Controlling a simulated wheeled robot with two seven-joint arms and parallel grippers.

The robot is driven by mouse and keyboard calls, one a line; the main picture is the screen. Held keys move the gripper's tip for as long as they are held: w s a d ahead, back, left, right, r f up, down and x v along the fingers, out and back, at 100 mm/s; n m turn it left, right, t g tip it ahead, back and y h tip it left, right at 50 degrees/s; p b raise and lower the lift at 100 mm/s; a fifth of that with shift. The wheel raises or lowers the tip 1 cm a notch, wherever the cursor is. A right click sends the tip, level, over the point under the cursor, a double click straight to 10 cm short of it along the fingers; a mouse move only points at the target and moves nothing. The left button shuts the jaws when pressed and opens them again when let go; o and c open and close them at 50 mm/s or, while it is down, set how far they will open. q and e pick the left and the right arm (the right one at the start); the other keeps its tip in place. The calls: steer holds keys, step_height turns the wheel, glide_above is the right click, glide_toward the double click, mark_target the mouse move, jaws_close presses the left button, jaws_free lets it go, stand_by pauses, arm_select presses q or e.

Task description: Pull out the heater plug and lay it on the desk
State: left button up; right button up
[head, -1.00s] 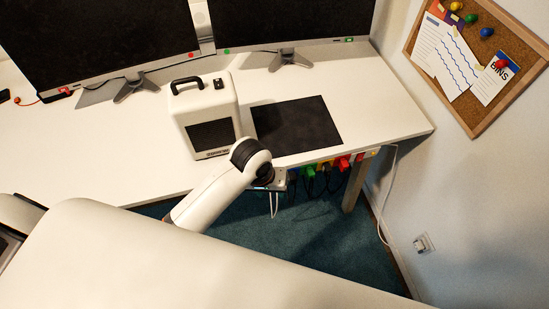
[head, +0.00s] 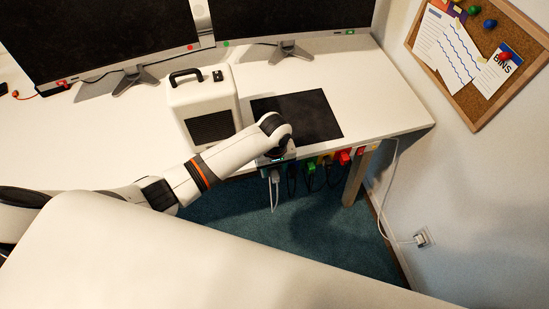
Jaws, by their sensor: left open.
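Several plugs sit in a row along the front edge of the desk (head: 400,115): a green plug (head: 310,166), a yellow one, a red plug (head: 345,157) and others, with dark cables hanging down. I cannot tell which one is the heater plug. My left gripper (head: 275,168) is at the left end of this row, pointing down at the desk edge. It is open, but its fingers are mostly hidden by the wrist. My right gripper is not in view.
A white box with a black handle (head: 204,105) stands on the desk, left of a black mat (head: 298,115). Monitors stand behind. The desk's right part is clear. A desk leg (head: 356,178) and a wall socket with a white plug (head: 422,238) are at right.

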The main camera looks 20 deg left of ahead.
mark_target(275, 174)
arm_select(q)
steer(key=shift+f, duration=1.7)
jaws_close()
steer(key=shift+s+d, duration=0.15)
